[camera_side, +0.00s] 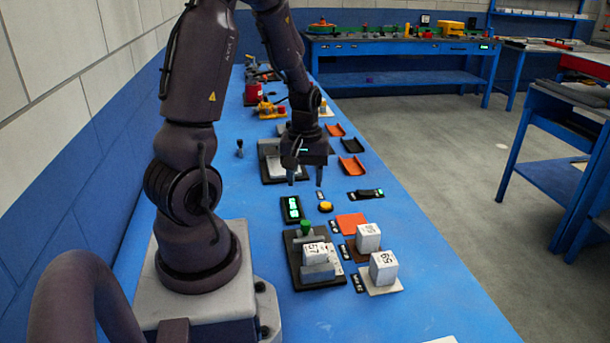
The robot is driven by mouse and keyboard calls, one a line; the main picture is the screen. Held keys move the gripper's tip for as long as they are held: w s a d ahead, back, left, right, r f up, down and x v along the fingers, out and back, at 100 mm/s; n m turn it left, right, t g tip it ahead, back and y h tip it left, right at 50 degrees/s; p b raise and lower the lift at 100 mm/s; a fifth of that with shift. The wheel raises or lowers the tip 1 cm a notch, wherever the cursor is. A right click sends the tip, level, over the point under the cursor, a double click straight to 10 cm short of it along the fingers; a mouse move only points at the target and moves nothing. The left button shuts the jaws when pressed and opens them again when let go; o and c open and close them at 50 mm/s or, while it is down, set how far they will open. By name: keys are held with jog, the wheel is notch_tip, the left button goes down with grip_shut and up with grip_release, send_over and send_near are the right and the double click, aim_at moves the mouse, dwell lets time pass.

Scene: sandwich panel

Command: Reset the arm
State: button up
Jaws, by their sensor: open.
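My arm rises from its base at the left of the blue bench and bends over at the top. My gripper (305,178) points down above the bench, with its two fingers apart and nothing visible between them. Below and nearer the camera is a dark fixture (296,262) with a green knob (306,228) and a white numbered block (314,252) in it. Two more white numbered blocks, one (368,238) behind the other (383,268), stand to its right on small pads. The gripper is apart from all of these.
A green-lit display (291,209), a yellow button (326,207) and an orange pad (351,223) lie in front of the gripper. Orange trays (352,168) and a grey fixture (270,168) are beside it. The bench's near right surface (440,300) is mostly clear.

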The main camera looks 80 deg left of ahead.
dwell(0.5)
jog(key=d+r+m+t, duration=0.5)
jog(key=d+r+m, duration=1)
jog(key=d+r, duration=0.4)
jog(key=shift+s+d+r+t, duration=0.15)
jog(key=shift+s+d+t, duration=0.25)
jog(key=shift+d, duration=0.75)
